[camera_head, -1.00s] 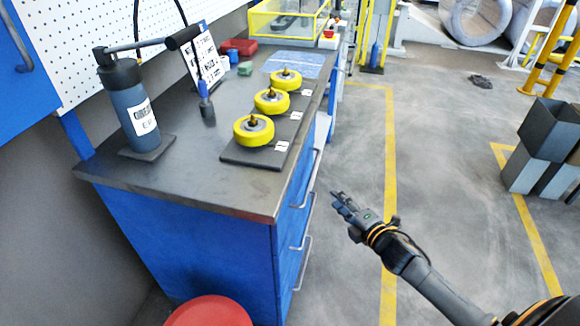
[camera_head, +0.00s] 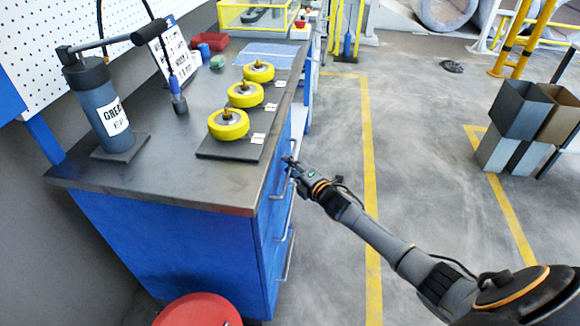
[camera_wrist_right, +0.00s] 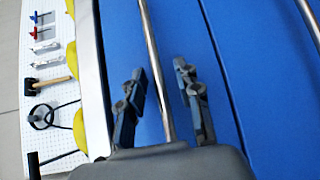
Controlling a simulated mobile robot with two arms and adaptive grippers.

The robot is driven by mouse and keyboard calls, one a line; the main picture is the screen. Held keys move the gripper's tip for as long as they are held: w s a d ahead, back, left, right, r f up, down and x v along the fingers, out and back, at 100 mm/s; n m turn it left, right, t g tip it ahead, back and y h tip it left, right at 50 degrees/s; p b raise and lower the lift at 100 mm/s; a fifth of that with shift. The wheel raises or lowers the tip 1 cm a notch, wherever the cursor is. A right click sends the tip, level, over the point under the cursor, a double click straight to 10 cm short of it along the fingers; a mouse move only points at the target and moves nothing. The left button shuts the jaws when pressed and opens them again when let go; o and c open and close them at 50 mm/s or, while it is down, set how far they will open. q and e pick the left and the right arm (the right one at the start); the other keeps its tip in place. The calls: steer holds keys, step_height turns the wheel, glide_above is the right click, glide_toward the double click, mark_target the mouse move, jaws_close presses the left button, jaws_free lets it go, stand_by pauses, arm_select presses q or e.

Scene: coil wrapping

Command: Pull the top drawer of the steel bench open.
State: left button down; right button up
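The steel bench (camera_head: 160,175) has a dark steel top and blue drawer fronts on its right side. The top drawer's bar handle (camera_head: 277,190) is partly hidden by my right gripper (camera_head: 290,163). The top drawer looks closed. In the right wrist view, a metal handle bar (camera_wrist_right: 153,50) runs between the two separated fingers of my right gripper (camera_wrist_right: 162,100). Gaps show on both sides of the bar, so the gripper is open around it. Blue drawer fronts (camera_wrist_right: 225,70) lie behind. My left gripper is not in view.
Several yellow wheels stand on a dark plate (camera_head: 207,153) on the bench top. A grease container (camera_head: 100,110) stands at the left. A red round stool (camera_head: 198,311) is at the bench's near end. The floor right of the bench (camera_head: 325,260) is clear; grey bins (camera_head: 520,108) stand farther right.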

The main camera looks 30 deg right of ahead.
steer(key=shift+w, duration=0.25)
jaws_close()
